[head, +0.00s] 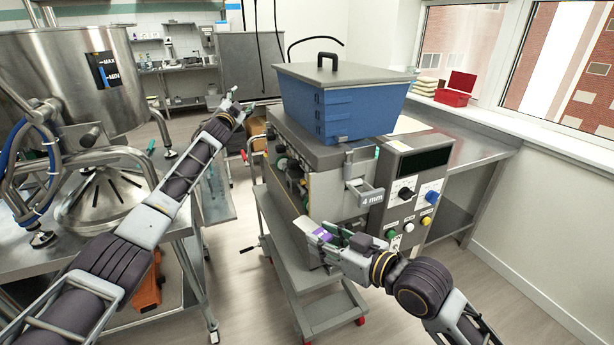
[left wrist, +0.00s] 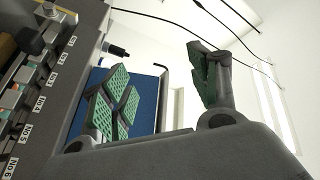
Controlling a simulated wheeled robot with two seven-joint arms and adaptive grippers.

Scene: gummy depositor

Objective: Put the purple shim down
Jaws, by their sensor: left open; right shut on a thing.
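The purple shim (head: 322,235) is a small piece in the jaws of my right gripper (head: 316,240). That gripper is shut on it, in front of the depositor's lower front, and the fingers hide part of the shim. I cannot tell whether the shim touches the machine. My left gripper (head: 240,103) is open and empty, left of the blue hopper (head: 335,108). In the left wrist view its green-padded fingers (left wrist: 160,95) stand wide apart with nothing between them, and the blue hopper (left wrist: 84,112) shows behind.
The depositor stands on a wheeled cart (head: 318,305). A grey block marked 4 mm (head: 368,193) and a control panel (head: 412,195) are close to my right gripper. A steel kettle (head: 75,85) stands left; a steel table (head: 470,150) is at the right. Numbered labels (left wrist: 50,78) line a panel.

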